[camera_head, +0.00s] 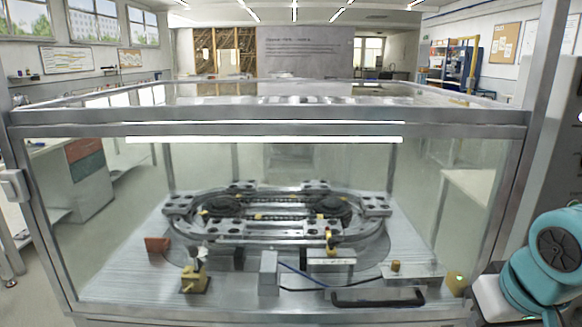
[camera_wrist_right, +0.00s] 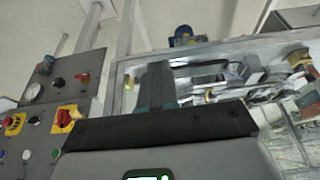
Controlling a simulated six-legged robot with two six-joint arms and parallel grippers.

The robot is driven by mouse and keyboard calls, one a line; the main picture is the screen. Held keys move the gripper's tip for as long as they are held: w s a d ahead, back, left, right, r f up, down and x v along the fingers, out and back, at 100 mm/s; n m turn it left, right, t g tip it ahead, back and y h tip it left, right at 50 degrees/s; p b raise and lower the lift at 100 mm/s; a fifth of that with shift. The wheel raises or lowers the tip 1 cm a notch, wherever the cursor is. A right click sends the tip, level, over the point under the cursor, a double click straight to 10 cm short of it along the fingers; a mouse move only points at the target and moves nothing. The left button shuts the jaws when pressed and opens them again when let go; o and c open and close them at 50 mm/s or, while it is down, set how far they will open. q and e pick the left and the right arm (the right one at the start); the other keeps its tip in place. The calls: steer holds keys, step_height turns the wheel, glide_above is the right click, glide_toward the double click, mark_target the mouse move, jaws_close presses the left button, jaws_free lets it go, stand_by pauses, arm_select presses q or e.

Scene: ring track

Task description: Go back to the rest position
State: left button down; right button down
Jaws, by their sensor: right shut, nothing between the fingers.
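My right gripper (camera_wrist_right: 157,72) shows in the right wrist view as dark fingers close together, shut with nothing visible between them. It points toward the glass case, beside a control panel. In the head view only a teal and grey part of my right arm shows at the right edge; the gripper itself is out of that view. My left gripper is in neither view. The ring track (camera_head: 275,212) lies inside the glass case (camera_head: 270,116), on a ribbed metal plate.
A control panel (camera_wrist_right: 40,125) with red and yellow switches is left of the gripper in the wrist view. The case has a black handle (camera_head: 378,301) at its front. A yellow device (camera_head: 194,275) stands inside. Floor shows left of the case.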

steer(key=w+a+f+g+y+p, duration=0.15)
steer(key=a+f, duration=0.25)
steer(key=f, duration=0.4)
steer(key=w+a+f+n+y+p, duration=0.15)
steer(key=a+f, duration=0.25)
steer(key=f, duration=0.5)
steer(key=w+a+f+m+g+p, duration=0.15)
steer(key=a+f, duration=0.25)
steer(key=f, duration=0.4)
steer(key=s+a+f+m+g+y+p, duration=0.1)
steer(key=s+a+f+p, duration=0.3)
steer(key=s+f, duration=1)
steer(key=shift+s+a+f, duration=0.4)
steer(key=shift+s+a, duration=0.25)
steer(key=shift+s, duration=0.5)
steer(key=shift+d, duration=0.15)
